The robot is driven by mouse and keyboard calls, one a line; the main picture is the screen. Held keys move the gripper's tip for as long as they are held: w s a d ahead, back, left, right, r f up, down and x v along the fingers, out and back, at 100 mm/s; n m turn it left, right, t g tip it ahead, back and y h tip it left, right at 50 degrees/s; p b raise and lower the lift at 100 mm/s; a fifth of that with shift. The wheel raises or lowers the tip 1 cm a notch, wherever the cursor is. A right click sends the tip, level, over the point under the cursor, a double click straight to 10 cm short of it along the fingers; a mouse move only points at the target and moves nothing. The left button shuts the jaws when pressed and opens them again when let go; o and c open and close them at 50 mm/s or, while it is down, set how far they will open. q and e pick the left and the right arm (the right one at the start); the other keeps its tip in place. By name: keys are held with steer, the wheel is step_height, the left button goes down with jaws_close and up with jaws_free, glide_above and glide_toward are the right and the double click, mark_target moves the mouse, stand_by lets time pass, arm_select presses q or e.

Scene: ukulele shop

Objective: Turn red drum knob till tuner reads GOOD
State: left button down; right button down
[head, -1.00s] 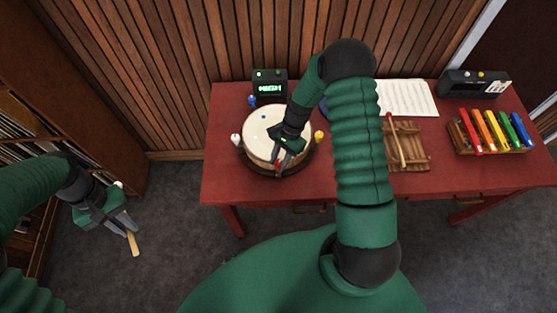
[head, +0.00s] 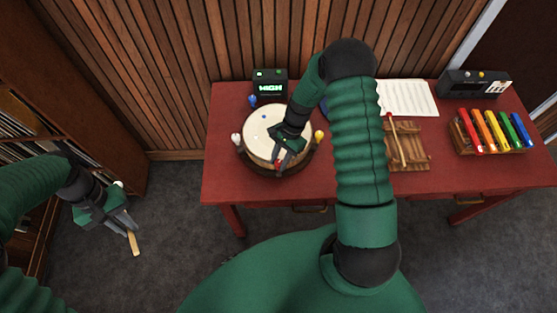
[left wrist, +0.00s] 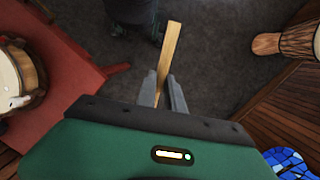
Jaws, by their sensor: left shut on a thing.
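The round drum (head: 266,131) with a cream skin stands on the red table, with white, blue and yellow knobs around its rim. The red knob (head: 278,162) is at its front edge, partly hidden by my right gripper (head: 281,164). That gripper's fingers point down at the knob; I cannot tell whether they are closed on it. The tuner (head: 270,86), a dark box behind the drum, shows green text that looks like HIGH. My left gripper (head: 132,230) is shut on a wooden stick (head: 134,243), off the table's left side; the stick also shows in the left wrist view (left wrist: 169,55).
The red table (head: 231,189) also holds a sheet of music (head: 408,97), a wooden rack with a mallet (head: 412,152), colored bars (head: 494,131) and a dark box (head: 474,84). A bookshelf (head: 60,60) stands at left. Floor between shelf and table is clear.

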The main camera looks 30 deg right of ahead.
steer(key=c, duration=1.4)
jaws_free()
steer(key=shift+w+d+r, duration=0.1)
steer(key=shift+w+d, duration=0.1)
steer(key=shift+d, duration=0.1)
arm_select(q)
steer(key=shift+d, duration=0.1)
arm_select(e)
steer(key=shift+o, duration=1.2)
arm_select(q)
steer(key=shift+w+d, duration=0.1)
steer(key=shift+d, duration=0.1)
arm_select(e)
steer(key=shift+o, duration=0.3)
steer(key=shift+d, duration=0.15)
steer(key=shift+f, duration=0.2)
steer(key=shift+r, duration=0.1)
arm_select(q)
steer(key=shift+f, duration=0.15)
arm_select(e)
steer(key=shift+d+r, duration=0.15)
steer(key=shift+r, duration=0.2)
arm_select(q)
step_height(320, 180, down, 2)
steer(key=shift+a+f+b, duration=0.1)
steer(key=shift+a+b, duration=0.05)
steer(key=shift+b, duration=1.1)
arm_select(e)
steer(key=v, duration=1.1)
steer(key=shift+d, duration=0.15)
